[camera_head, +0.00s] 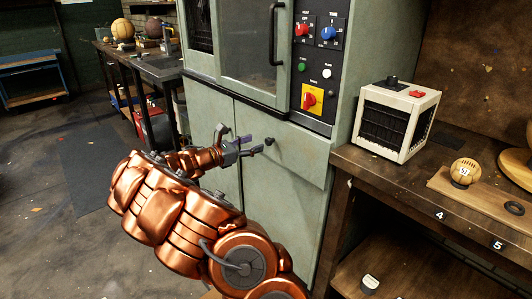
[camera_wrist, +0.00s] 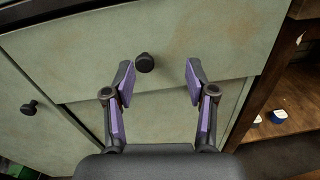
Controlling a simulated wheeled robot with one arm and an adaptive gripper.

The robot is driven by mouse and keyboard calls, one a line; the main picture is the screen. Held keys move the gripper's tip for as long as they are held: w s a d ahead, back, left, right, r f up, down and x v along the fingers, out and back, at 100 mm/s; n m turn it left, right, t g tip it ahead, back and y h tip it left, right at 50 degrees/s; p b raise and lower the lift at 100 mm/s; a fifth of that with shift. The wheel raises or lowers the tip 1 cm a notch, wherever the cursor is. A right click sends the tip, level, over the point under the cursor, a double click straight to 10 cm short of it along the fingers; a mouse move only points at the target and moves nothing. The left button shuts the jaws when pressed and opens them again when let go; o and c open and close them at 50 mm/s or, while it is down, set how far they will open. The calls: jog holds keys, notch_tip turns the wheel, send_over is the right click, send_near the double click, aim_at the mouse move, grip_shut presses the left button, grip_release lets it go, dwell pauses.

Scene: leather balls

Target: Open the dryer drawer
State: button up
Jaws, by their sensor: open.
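The dryer (camera_head: 300,120) is a tall pale green cabinet with a windowed door and a control panel. Its drawer (camera_wrist: 215,30) is a pale green front below the control panel, sitting flush in the body. A black round knob (camera_wrist: 145,62) stands out from the drawer; it also shows in the head view (camera_head: 268,141). My gripper (camera_wrist: 160,82) is open, with its purple-padded fingers pointing at the drawer. The knob lies between and slightly beyond the fingertips, nearer the left one. In the head view my gripper (camera_head: 243,148) is just left of the knob. No contact with the knob is visible.
Another black knob (camera_wrist: 30,107) is on the panel at the left. A wooden bench (camera_head: 400,178) stands right of the dryer, holding a white box heater (camera_head: 397,122) and a leather ball (camera_head: 464,172). A dark workbench (camera_head: 150,66) is behind left. Floor at left is mostly clear.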

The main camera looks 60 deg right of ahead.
aim_at(267, 142)
jog(key=shift+n+t+h, duration=0.4)
jog(key=shift+n, duration=0.5)
jog(key=d+f, duration=0.1)
jog(key=d, duration=0.1)
jog(key=d+f+b, duration=0.1)
jog(key=d, duration=0.1)
jog(key=d+f, duration=0.1)
jog(key=d, duration=0.1)
jog(key=shift+w+d+f, duration=0.25)
jog(key=shift+d, duration=0.15)
jog(key=shift+x, duration=0.95)
jog(key=shift+r, duration=0.1)
grip_shut()
